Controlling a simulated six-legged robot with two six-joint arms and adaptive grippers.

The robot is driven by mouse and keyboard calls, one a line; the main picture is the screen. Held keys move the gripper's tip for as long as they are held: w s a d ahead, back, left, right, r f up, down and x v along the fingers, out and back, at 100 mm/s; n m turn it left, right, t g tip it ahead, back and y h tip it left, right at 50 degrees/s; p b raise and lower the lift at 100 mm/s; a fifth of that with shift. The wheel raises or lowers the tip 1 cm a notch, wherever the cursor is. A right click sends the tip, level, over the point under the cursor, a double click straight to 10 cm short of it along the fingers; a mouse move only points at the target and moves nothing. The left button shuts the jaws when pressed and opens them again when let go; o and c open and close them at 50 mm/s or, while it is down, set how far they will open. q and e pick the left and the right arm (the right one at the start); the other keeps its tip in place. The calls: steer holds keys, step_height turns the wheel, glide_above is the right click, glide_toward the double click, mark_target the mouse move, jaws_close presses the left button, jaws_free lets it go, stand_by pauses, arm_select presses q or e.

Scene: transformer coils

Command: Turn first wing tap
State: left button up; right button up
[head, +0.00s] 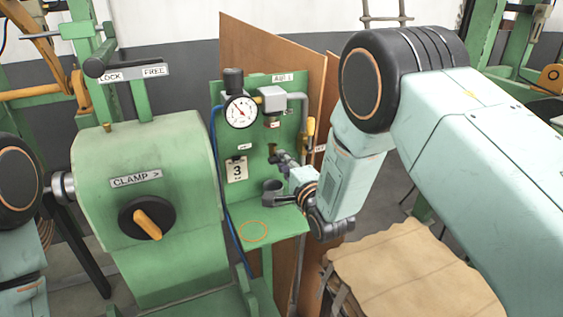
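A green panel (259,113) with a gauge and pipework stands in the middle of the head view. A small brass-coloured fitting (273,148), which may be the wing tap, sits on it below the regulator. My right gripper (279,158) reaches in from the right, with its tips at or very close to this fitting. The fingers are small and partly overlap the fitting, so I cannot tell whether they are open, shut or touching it.
A round pressure gauge (240,111) and a tag marked 3 (237,170) are on the panel. An orange ring (254,231) marks the green shelf (285,226). A green clamp machine (165,175) stands left, a brown board (262,48) behind, brown sheeting (405,265) lower right.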

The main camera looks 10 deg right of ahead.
steer(key=o, duration=0.4)
steer(key=shift+s+d, duration=0.2)
steer(key=shift+d, duration=0.05)
steer(key=s, duration=0.4)
steer(key=s+d, duration=0.1)
steer(key=s, duration=0.2)
steer(key=s+d, duration=0.1)
steer(key=s, duration=0.3)
steer(key=shift+s+r, duration=0.1)
steer(key=shift+s, duration=0.25)
steer(key=shift+a, duration=0.1)
steer(key=shift+w, duration=0.1)
